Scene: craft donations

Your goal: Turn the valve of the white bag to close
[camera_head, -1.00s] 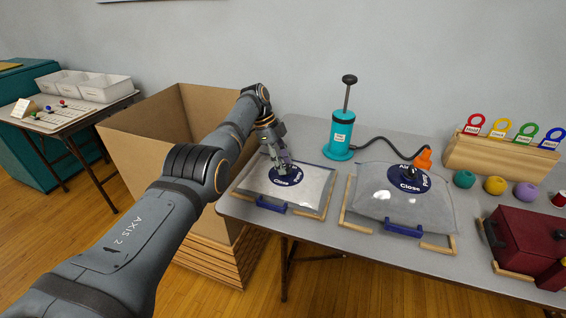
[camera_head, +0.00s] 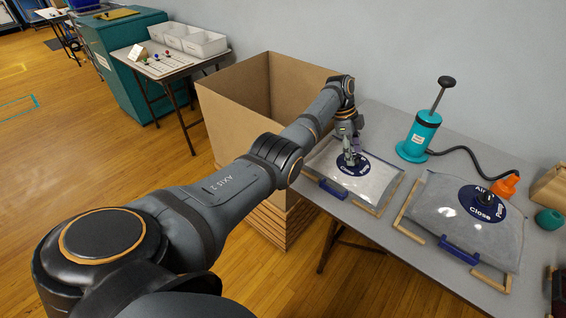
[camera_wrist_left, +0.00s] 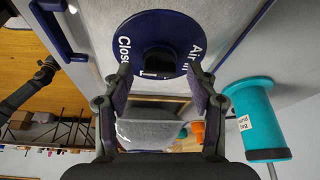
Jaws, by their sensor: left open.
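The white bag (camera_head: 376,183) lies flat on the table, at the left of two bags. Its round dark-blue valve plate (camera_head: 364,169) carries white lettering, with "Close" readable. My left gripper (camera_head: 350,158) points down over this plate. In the left wrist view the dark valve knob (camera_wrist_left: 158,60) sits in the middle of the plate, between the open fingers (camera_wrist_left: 158,78) of my left gripper. I cannot tell whether the fingers touch it. The knob is mostly hidden in the head view. A dark arm, seemingly my right one, shows small at the left of the wrist view.
A grey bag (camera_head: 455,225) with a similar valve lies to the right. A teal pump (camera_head: 419,135) stands behind, its hose running to an orange nozzle (camera_head: 504,186). A large open cardboard box (camera_head: 232,100) stands left of the table. A blue clip (camera_head: 333,188) is at the white bag's front.

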